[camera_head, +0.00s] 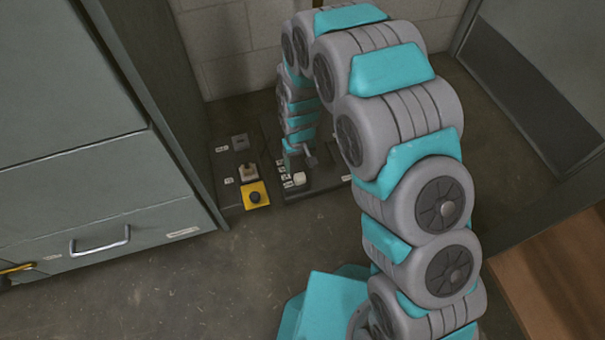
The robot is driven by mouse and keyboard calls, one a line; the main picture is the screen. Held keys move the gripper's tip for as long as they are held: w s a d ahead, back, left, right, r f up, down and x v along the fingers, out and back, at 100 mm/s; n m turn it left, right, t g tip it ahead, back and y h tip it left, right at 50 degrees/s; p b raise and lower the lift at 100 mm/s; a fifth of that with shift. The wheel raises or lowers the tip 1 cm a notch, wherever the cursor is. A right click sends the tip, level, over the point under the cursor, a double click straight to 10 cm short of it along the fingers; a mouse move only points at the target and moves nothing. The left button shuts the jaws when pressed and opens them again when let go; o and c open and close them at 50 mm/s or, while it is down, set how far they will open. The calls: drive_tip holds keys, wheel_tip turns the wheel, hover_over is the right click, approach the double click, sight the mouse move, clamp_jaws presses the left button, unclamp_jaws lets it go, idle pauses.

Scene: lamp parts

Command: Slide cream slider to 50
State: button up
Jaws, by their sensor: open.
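A small cream block (299,179), which looks like the cream slider, sits on a dark panel (290,195) on the floor by the wall. Small white labels (286,175) run along its left side, too small to read. My arm curves over from the right, and my gripper (303,157) points down over this panel, just behind the block in the picture. It is open, and its fingers are small and partly hidden by my own arm. I cannot tell whether it touches the block. The slider's track and the back of the panel are mostly hidden.
A second dark panel to the left holds a grey switch (240,142), a pale knob (247,173) and a yellow box with a black button (256,195). A grey-green cabinet (90,190) stands left of it. A wooden surface (555,260) is at lower right. Floor in front is clear.

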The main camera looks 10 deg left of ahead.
sight(300, 176)
wheel_tip(300, 176, down, 7)
drive_tip(key=shift+s+r+b, duration=0.1)
drive_tip(key=shift+b, duration=0.3)
clamp_jaws()
idle(0.5)
idle(0.8)
